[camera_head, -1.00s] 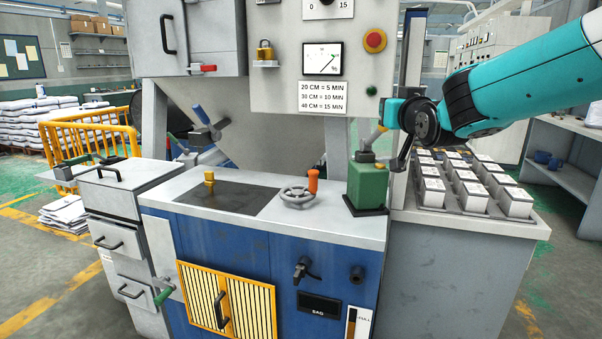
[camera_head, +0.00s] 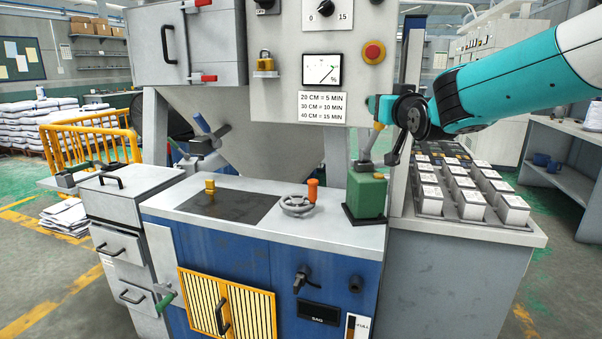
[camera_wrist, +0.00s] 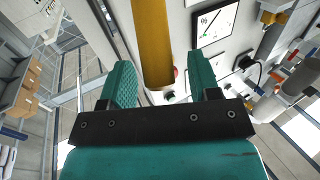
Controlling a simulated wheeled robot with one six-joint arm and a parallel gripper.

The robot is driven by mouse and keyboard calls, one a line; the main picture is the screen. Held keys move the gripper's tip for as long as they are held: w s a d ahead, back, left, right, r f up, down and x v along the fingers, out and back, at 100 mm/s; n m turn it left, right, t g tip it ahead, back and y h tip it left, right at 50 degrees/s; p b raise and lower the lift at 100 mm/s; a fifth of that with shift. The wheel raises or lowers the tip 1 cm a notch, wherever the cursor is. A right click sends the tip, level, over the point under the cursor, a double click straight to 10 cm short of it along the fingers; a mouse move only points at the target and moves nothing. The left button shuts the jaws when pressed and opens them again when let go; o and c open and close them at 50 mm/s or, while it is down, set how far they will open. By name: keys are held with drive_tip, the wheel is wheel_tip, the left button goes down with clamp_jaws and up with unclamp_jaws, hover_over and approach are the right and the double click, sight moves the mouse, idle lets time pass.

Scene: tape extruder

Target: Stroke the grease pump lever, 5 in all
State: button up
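The grease pump is a green box (camera_head: 367,195) on a black base at the right end of the machine's worktop. Its lever (camera_head: 378,132) rises from the top, with a grey lower part and a yellow grip. My gripper (camera_head: 382,108) is at the upper end of the lever, above the pump. In the wrist view the yellow grip (camera_wrist: 155,50) lies between the two teal fingers of my gripper (camera_wrist: 162,72). The fingers are apart, with a visible gap on the right side of the grip. The head view partly hides the lever's upper end behind my gripper.
A handwheel (camera_head: 297,205) with an orange knob (camera_head: 313,188) stands left of the pump. A grey upright post (camera_head: 408,130) rises close to my wrist. Several white-topped blocks (camera_head: 470,205) fill the side table to the right. A gauge (camera_head: 322,70) sits on the panel above.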

drive_tip(key=shift+s+f+b, duration=0.2)
drive_tip(key=shift+s+b, duration=0.3)
drive_tip(key=shift+s, duration=0.05)
drive_tip(key=s+b, duration=0.1)
drive_tip(key=s, duration=0.1)
drive_tip(key=s+b, duration=0.1)
drive_tip(key=s, duration=0.1)
drive_tip(key=s+d+b, duration=0.1)
drive_tip(key=s, duration=0.1)
drive_tip(key=shift+r, duration=0.1)
